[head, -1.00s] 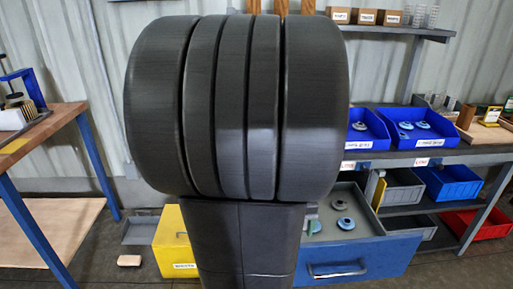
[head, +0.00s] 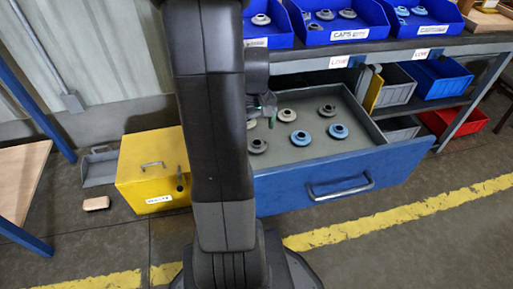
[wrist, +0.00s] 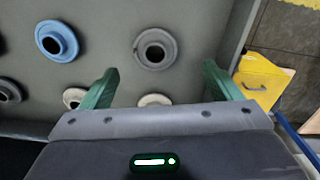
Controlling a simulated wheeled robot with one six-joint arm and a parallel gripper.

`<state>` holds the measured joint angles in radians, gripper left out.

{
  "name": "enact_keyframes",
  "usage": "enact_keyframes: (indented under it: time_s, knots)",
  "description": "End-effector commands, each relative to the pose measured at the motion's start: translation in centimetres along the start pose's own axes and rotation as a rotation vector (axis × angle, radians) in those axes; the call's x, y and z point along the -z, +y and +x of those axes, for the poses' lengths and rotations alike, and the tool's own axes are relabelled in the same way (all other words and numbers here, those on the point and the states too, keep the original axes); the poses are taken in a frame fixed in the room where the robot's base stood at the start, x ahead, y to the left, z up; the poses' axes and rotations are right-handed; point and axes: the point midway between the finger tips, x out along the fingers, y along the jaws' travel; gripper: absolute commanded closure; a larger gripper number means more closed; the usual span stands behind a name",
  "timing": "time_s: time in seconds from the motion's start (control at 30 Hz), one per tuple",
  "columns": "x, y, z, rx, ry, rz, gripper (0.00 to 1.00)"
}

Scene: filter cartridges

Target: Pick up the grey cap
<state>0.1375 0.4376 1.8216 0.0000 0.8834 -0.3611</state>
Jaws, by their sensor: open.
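In the head view, a grey cap (head: 257,146) lies at the near left of the open drawer (head: 374,134). The same cap (wrist: 155,49) shows in the wrist view, between and just beyond the fingertips. Another grey cap (head: 327,110) lies at the back right of the drawer; it shows at the left edge of the wrist view (wrist: 8,90). My gripper (wrist: 160,69) is open and empty, its green fingers spread over the drawer. In the head view, my arm partly hides the gripper (head: 264,110) and the drawer's left side.
Two blue caps (head: 300,138) (head: 338,131) and two pale caps (head: 287,115) (head: 250,124) lie near the grey ones. Blue bins (head: 335,37) stand on the shelf above. A yellow box (head: 152,165) stands left of the drawer.

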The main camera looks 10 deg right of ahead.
Motion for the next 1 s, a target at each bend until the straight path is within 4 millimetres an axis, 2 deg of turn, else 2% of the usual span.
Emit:
enact_keyframes:
  time_s: [0.03, 0.27, 0.6, 0.83, 0.87, 1.0]
  knots:
    - [0.0, 0.0, 0.8, 0.000, -0.001, 0.000, 0.15]
    - [0.0, 0.1, 1.9, 0.000, 0.000, 0.001, 0.15]
    - [0.1, 0.7, 6.4, 0.001, -0.001, 0.001, 0.15]
    - [0.2, 0.7, 6.4, 0.000, 0.001, 0.000, 0.15]
    - [0.2, 0.7, 6.4, 0.000, 0.001, 0.000, 0.19]
    - [0.2, 0.7, 6.4, 0.000, 0.001, 0.000, 0.47]
